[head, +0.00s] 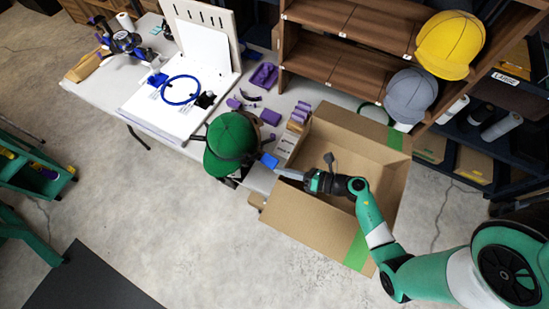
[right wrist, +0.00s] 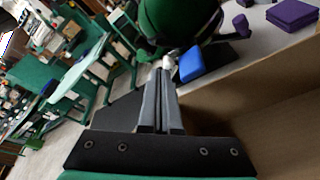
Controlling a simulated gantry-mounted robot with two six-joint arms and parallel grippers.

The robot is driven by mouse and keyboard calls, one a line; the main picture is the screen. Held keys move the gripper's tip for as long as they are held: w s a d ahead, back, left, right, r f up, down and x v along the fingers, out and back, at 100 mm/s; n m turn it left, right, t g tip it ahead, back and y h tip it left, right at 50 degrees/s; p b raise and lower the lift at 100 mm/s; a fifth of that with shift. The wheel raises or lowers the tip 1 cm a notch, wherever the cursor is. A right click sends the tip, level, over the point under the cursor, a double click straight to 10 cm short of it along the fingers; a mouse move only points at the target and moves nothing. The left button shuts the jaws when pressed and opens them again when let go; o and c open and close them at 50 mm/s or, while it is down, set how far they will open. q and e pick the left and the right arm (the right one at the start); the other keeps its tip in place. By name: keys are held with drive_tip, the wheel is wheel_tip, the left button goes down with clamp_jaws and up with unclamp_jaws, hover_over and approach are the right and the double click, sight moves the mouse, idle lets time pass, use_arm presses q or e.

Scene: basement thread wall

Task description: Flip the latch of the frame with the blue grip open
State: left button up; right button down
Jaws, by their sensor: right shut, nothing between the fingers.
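A green cap (head: 232,137) sits on a dark frame at the right end of the white table. A blue grip (head: 268,160) sticks out from the cap's lower right side. My right gripper (head: 280,171) is shut and empty, its fingertips close to the blue grip. In the right wrist view the blue grip (right wrist: 203,62) lies just right of the closed fingertips (right wrist: 163,72), with the cap (right wrist: 178,18) beyond. A small pale piece shows at the tips; I cannot tell whether they touch it. The latch is not clearly visible. My left gripper is not in view.
An open cardboard box (head: 325,220) stands under my right forearm. Purple pieces (head: 264,75) lie on the table. A blue hoop (head: 180,90) lies on a white board at the left. Wooden shelves with yellow (head: 450,45) and grey (head: 409,94) caps stand behind.

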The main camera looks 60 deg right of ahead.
sight(255, 156)
drive_tip(key=b+x, duration=0.2)
drive_tip(key=x, duration=0.6)
drive_tip(key=shift+w, duration=0.3)
drive_tip(key=shift+a, duration=0.15)
